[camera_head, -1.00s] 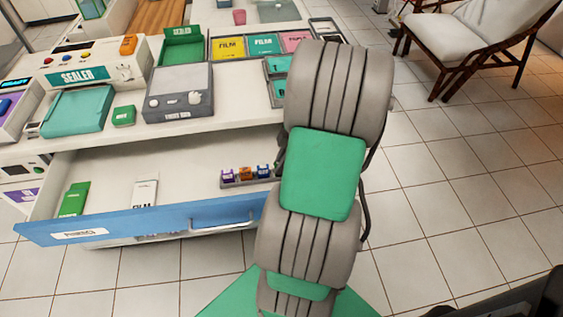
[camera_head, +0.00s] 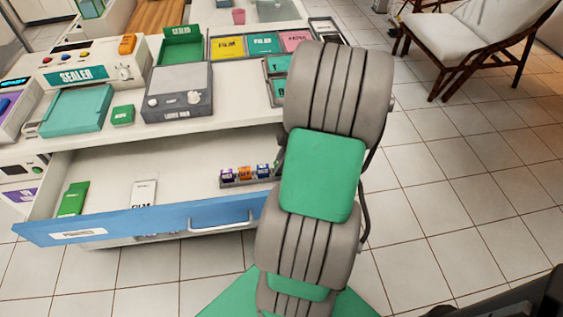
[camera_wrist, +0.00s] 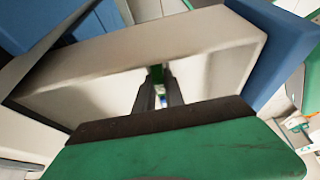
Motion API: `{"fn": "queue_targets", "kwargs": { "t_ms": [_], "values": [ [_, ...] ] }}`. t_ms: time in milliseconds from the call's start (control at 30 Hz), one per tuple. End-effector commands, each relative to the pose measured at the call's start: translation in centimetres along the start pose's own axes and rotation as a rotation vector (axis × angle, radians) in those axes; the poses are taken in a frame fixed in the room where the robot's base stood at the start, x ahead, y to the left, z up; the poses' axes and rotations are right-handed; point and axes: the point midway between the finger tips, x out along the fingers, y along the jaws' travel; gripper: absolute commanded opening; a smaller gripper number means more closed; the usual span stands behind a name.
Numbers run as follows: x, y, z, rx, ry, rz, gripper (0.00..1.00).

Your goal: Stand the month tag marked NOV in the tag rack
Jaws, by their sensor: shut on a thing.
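The tag rack (camera_head: 243,181) lies in the right part of the open drawer in the head view. It holds several small tags, among them a purple one (camera_head: 227,174), an orange one (camera_head: 244,172) and a blue one (camera_head: 262,170); their print is too small to read. My gripper is hidden behind my arm in that view. In the wrist view my gripper (camera_wrist: 160,92) is shut, with a small blue-and-white piece (camera_wrist: 162,99) between its fingers. It looks like a tag, but no marking is readable, so I cannot tell whether it is NOV.
The blue-fronted drawer (camera_head: 150,221) stands open, with a green packet (camera_head: 73,199) and a white film box (camera_head: 144,194) inside. The counter above carries a sealer (camera_head: 95,70), a grey light box (camera_head: 180,95) and film trays (camera_head: 262,45).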

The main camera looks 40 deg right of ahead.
Motion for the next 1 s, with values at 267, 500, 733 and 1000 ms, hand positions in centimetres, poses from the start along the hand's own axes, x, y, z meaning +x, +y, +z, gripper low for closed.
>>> {"fn": "queue_targets", "kwargs": {
  "t_ms": [267,500,733,1000],
  "values": [
    [0.16,0.01,0.07,0.000,0.000,0.000,0.00],
    [0.16,0.00,0.07,0.000,0.000,0.000,0.22],
    [0.17,0.00,0.07,0.000,0.000,0.000,0.39],
    [-0.18,0.04,0.08,0.000,0.000,0.002,0.39]
  ]
}}
